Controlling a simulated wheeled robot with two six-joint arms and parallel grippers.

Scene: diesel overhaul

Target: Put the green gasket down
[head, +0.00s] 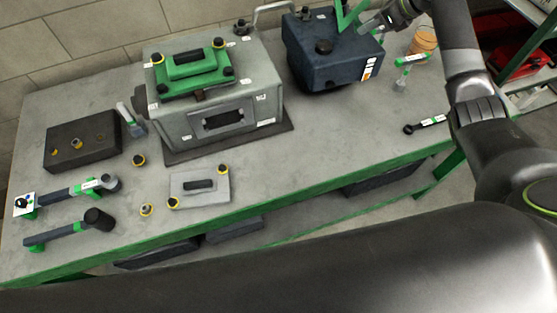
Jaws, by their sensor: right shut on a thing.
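The green gasket (346,20) shows at the top edge as thin angled green strips, above and in front of the dark blue tank from this viewpoint. Its upper part is cut off by the picture edge. My right gripper (388,22) is shut on the gasket at its right side. I cannot tell whether the gasket touches the tank. My left gripper is not in view.
The dark blue tank (330,62) stands at the back of the green-edged bench (325,140). A grey engine block (215,112) with a green cover (190,68) stands left of it. A grey cover plate (200,187) and several tools lie in front and left. Bare bench lies right of the plate.

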